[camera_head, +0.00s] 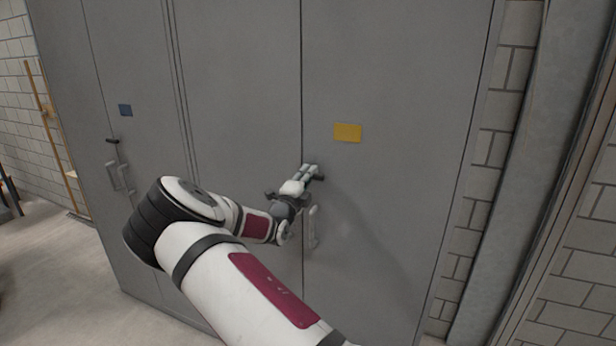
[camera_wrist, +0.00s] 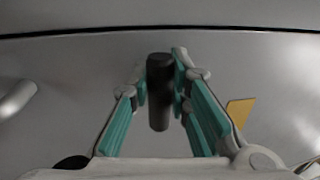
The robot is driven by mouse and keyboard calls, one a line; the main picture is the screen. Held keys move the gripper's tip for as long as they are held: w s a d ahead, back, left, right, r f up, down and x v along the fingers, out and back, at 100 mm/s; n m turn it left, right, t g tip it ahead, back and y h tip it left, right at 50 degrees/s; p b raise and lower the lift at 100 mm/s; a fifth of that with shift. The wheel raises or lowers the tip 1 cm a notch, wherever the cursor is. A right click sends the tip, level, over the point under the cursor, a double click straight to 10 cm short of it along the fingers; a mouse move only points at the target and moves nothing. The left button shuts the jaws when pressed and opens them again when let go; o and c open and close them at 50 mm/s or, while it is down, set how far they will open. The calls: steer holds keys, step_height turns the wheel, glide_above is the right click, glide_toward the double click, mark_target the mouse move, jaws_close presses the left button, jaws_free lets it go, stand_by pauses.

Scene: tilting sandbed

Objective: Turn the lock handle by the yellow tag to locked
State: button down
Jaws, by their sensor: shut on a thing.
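The yellow tag (camera_head: 347,133) is on the right grey cabinet door, up and right of my gripper. Its edge also shows in the wrist view (camera_wrist: 240,112). The lock handle (camera_wrist: 159,98) is a short black bar between my teal-padded fingers. In the head view only its dark end (camera_head: 320,177) shows past the fingertips, pointing right; the rest is hidden. My gripper (camera_head: 312,171) is shut on this handle, with a finger on each side. It also shows in the wrist view (camera_wrist: 161,72).
A grey pull handle (camera_head: 313,227) stands upright just below my gripper; a pale bar (camera_wrist: 16,99) shows at left in the wrist view. Farther left are a blue tag (camera_head: 125,110), another black lock handle (camera_head: 112,141) and pull handles (camera_head: 118,176). A brick wall borders the right.

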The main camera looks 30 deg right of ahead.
steer(key=shift+s+d+f, duration=0.1)
steer(key=shift+d+f, duration=0.05)
steer(key=c, duration=1.5)
jaws_free()
steer(key=v, duration=1.2)
